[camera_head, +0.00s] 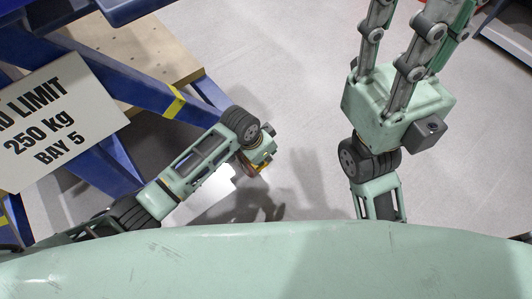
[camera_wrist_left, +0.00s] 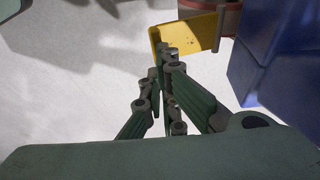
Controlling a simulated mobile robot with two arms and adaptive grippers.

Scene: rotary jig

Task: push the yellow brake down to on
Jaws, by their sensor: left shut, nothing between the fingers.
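The yellow brake (camera_wrist_left: 190,38) is a flat, scuffed plate near the top of the left wrist view, with a bent left end. My left gripper (camera_wrist_left: 165,50) is shut and empty; its fingertips overlap the plate's left end in the picture. I cannot tell whether they touch it. In the head view my left gripper (camera_head: 258,150) points down, and a small yellow and red patch (camera_head: 262,167) shows at its lower side. My right gripper (camera_head: 398,95) is at the upper right; its fingers point up and their tips are cut off.
A blue frame (camera_head: 105,170) stands at the left with a wooden board (camera_head: 150,50) and a load-limit sign (camera_head: 50,125). The blue structure (camera_wrist_left: 275,50) is close right of the brake. A reddish cylinder (camera_wrist_left: 222,10) lies behind it. Grey floor (camera_head: 300,90) is clear between my arms.

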